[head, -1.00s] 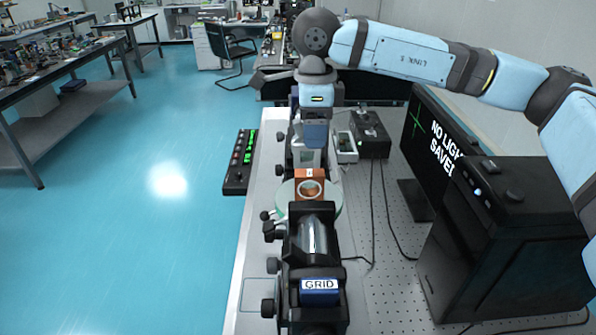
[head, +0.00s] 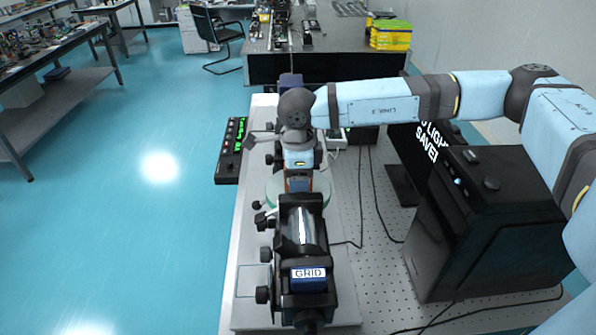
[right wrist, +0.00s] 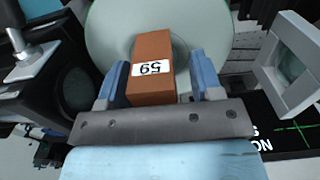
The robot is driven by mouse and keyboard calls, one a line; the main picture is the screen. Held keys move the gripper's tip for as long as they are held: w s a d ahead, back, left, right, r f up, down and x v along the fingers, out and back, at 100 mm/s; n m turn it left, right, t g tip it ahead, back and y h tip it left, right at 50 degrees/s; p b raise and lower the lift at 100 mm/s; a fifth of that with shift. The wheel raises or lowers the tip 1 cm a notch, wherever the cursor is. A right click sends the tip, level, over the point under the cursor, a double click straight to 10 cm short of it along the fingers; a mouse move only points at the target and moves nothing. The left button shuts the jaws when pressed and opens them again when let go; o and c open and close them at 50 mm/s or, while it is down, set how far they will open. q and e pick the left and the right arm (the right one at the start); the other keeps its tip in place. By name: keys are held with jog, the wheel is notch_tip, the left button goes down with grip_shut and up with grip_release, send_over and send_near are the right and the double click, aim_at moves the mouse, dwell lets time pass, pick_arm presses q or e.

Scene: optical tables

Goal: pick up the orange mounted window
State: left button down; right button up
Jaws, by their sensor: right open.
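The orange mounted window (right wrist: 152,47) is an orange block with a white label reading 59, upside down in the right wrist view. It stands on a pale green round stage (right wrist: 108,35). My right gripper (right wrist: 160,65) is open, with one blue finger on each side of the block. A gap shows at the right finger; the left finger is very near the block, and I cannot tell if it touches. In the head view the right gripper (head: 299,182) hangs over the stage (head: 272,190) and hides most of the window. My left gripper is not in view.
A square-framed optic (right wrist: 283,75) is close to the right finger in the wrist view. A monitor (head: 408,150) and a large black box (head: 500,220) stand to the right.

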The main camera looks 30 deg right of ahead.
jog(key=shift+c, duration=0.6)
grip_shut()
jog(key=shift+r, duration=0.1)
